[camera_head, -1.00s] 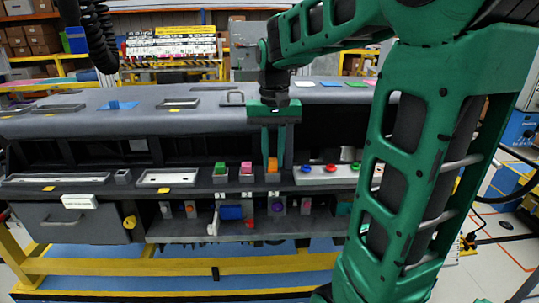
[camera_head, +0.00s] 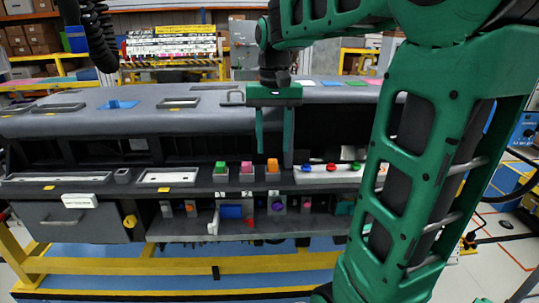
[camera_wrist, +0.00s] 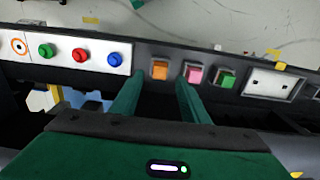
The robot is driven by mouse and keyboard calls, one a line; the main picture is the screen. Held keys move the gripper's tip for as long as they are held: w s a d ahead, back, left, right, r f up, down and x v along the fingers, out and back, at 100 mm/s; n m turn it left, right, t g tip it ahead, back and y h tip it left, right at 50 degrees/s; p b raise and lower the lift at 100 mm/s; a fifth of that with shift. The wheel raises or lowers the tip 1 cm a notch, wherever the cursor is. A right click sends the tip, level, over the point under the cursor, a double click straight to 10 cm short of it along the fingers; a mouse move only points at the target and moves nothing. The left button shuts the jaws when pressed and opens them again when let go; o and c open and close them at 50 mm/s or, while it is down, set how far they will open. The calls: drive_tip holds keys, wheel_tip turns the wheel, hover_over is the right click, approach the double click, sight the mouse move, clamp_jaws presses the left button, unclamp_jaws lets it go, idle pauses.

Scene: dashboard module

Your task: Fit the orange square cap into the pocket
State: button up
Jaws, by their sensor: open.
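The orange square cap (camera_head: 272,165) is on a grey square block (camera_head: 272,177) on the dashboard's front ledge, at the right end of a row with green and pink caps. It also shows in the wrist view (camera_wrist: 160,70). It looks upright; I cannot tell how deep it sits, and any pocket opening under it is hidden. My gripper (camera_head: 273,155) is open and empty, its fingers pointing down just above and behind the cap, apart from it. In the wrist view the fingertips (camera_wrist: 157,82) lie either side of the cap's line.
The pink cap (camera_head: 247,168) and green cap (camera_head: 221,169) stand close to the left. A white panel (camera_head: 327,176) with blue, red and green round buttons is close to the right. The dashboard's upper grey surface (camera_head: 190,118) overhangs behind the ledge.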

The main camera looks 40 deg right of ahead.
sight(273, 161)
wheel_tip(273, 161, up, 6)
drive_tip(key=shift+r, duration=0.15)
idle(0.6)
drive_tip(key=s+f, duration=1.9)
drive_tip(key=s, duration=0.1)
drive_tip(key=shift+s+f, duration=0.35)
drive_tip(key=shift+a, duration=0.1)
drive_tip(key=shift+w+f, duration=0.2)
drive_tip(key=shift+w, duration=0.4)
